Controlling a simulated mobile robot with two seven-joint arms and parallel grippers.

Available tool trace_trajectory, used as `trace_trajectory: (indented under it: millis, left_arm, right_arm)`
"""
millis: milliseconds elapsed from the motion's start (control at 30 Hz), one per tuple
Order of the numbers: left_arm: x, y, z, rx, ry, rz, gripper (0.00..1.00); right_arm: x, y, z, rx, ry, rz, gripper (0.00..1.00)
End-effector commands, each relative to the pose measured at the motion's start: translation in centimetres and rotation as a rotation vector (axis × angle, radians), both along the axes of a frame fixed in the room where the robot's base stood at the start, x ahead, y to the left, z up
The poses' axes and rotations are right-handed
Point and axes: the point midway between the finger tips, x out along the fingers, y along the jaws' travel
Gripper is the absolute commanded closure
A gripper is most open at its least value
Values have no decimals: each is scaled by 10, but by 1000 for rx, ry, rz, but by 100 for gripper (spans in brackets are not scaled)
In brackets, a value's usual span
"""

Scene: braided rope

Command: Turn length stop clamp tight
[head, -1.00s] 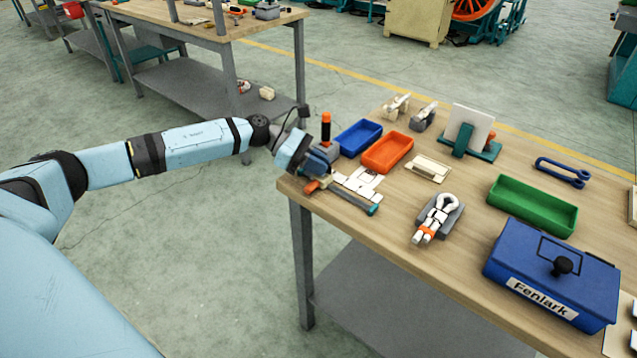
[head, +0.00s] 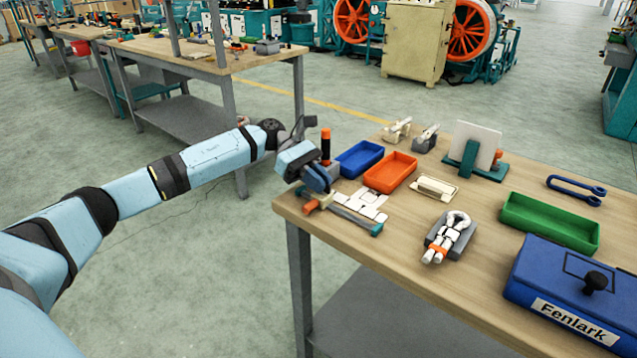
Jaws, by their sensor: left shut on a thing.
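My left gripper (head: 316,191) is at the near left corner of the workbench, pointing down at the left end of a grey rail. The length stop clamp appears to be the part at this end, with an orange piece (head: 310,207) showing just below the fingers. The gripper is shut on it; the fingers and hand hide most of the clamp and the exact grip. The rail (head: 352,219) runs right to a teal end block (head: 376,230). White pieces (head: 362,203) lie beside the rail. My right gripper is not in view.
An upright orange-and-black handle (head: 325,146) stands close behind the gripper. Blue (head: 360,158) and orange (head: 390,172) trays sit behind the rail. A grey holder with white rope (head: 449,237), a green tray (head: 549,222) and a blue Fenlark box (head: 565,290) stand to the right.

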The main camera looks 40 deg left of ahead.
Motion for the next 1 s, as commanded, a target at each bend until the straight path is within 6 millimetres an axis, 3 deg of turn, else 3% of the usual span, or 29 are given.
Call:
trace_trajectory:
  millis: [200,233,300,333,667,767,1000]
  left_arm:
    - [-1,-2,0,-3,-1,-4,100]
    - [-1,-2,0,-3,-1,-4,83]
    - [0,-2,0,-3,-1,-4,66]
    - [0,-2,0,-2,-2,-3,64]
    - [0,3,2,-1,-1,0,64]
    - [2,14,6,0,-2,1,64]
    - [7,62,27,-1,-1,3,64]
  right_arm:
    - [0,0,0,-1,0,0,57]
    - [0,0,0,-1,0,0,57]
    - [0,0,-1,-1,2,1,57]
    - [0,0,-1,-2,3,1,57]
    - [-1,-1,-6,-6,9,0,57]
    - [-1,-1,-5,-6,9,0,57]
    - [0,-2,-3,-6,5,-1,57]
